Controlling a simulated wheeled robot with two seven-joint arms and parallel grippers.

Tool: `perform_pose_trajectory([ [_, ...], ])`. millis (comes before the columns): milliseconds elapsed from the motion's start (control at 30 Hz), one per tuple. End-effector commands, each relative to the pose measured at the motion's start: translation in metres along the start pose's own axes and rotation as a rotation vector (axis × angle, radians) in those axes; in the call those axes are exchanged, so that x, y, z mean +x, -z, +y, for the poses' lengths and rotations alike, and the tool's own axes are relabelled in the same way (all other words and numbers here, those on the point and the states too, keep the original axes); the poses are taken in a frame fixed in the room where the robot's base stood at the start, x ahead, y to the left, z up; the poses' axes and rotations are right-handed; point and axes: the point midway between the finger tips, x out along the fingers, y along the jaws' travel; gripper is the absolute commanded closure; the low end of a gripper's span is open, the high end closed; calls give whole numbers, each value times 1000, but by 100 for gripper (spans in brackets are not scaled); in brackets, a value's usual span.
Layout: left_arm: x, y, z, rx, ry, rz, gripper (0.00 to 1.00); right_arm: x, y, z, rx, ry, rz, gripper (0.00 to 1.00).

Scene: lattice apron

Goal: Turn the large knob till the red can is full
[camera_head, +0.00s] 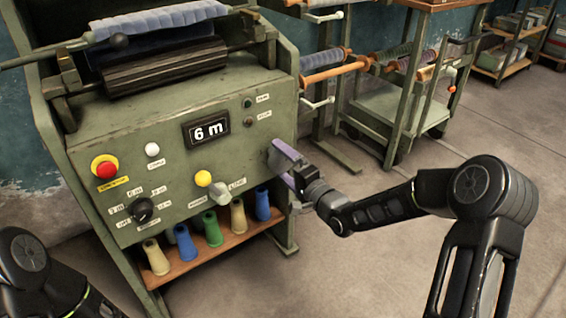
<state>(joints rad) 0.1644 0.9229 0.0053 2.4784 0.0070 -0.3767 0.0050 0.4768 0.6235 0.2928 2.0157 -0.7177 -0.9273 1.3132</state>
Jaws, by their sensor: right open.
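A black round knob (141,210) sits at the lower left of the green machine's panel (235,100), with small labels around it. A grey knob or lever (219,191) sits further right, below a yellow button. I cannot tell which of these is the large knob. I see no red can; the red thing on the panel is a mushroom button (104,168). My right gripper (280,163), with purple fingers, is open at the right side of the panel, apart from both knobs. Whether it touches the panel is unclear. My left arm shows at the lower left; its gripper is out of view.
A display (207,130) reads "6 m". A white button (152,149) and a yellow button (203,178) are on the panel. Several coloured cones stand on a wooden shelf (188,265) below. A roller (165,67) tops the machine.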

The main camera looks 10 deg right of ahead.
Motion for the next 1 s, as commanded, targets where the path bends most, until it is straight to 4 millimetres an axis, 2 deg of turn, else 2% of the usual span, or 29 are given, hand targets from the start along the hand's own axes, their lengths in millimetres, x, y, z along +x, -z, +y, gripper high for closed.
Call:
perform_pose_trajectory([
  [167,-7,0,2,0,0,-3,64,-18,1,-1,0,-3,2,4],
  [500,-20,-2,6,1,0,-11,64,-70,1,0,0,-3,2,4],
  [633,-20,-2,6,1,0,-12,64,-76,0,0,1,-1,1,4],
  [1000,-20,-2,6,1,0,-11,64,-76,0,1,0,-1,0,4],
])
